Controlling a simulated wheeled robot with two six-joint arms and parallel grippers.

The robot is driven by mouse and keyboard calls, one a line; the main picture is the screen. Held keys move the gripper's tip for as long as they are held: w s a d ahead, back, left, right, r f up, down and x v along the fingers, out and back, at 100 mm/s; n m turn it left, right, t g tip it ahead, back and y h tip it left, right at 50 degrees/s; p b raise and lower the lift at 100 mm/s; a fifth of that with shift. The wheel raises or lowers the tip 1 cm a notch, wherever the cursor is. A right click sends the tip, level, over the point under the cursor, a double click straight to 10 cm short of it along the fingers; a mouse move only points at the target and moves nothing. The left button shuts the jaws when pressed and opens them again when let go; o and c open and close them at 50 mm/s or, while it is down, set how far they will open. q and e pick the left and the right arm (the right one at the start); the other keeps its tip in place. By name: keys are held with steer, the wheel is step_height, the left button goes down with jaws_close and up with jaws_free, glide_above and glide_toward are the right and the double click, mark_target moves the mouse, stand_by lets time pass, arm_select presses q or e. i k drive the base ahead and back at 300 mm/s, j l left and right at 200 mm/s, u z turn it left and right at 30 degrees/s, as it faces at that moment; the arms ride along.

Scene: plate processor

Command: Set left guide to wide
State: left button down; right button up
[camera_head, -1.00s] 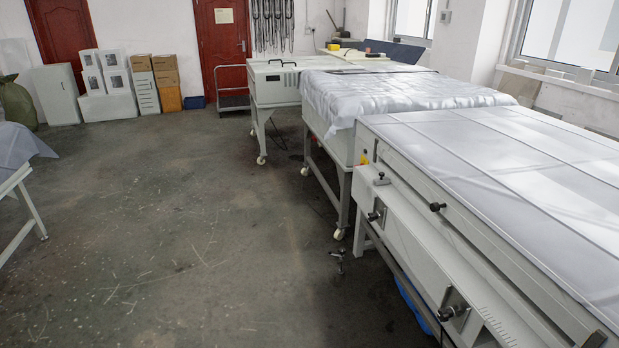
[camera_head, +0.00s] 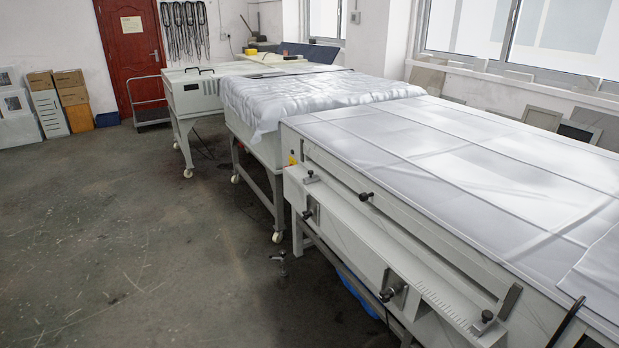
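The plate processor (camera_head: 385,280) stands at the right, with a pale feed shelf along its near side. A small guide block with a dark knob (camera_head: 311,177) sits at the shelf's far left end. A second block with a dark knob (camera_head: 485,321) sits at the shelf's near right end. A ruler-like scale (camera_head: 441,303) runs beside this second block. Another dark knob (camera_head: 366,196) stands on the side wall above the shelf. Which width the left guide is set to cannot be read. Neither of my grippers is in view.
White sheeting (camera_head: 430,150) covers the processor's top. A second sheeted table (camera_head: 258,155) and a pale machine (camera_head: 195,98) stand behind. Knobbed brackets (camera_head: 392,290) stick out from the front panel. The floor (camera_head: 130,240) at left is mostly open.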

mark_target(315, 178)
steer(key=i+j+z, duration=0.4)
steer(key=i+j, duration=0.4)
steer(key=i, duration=0.15)
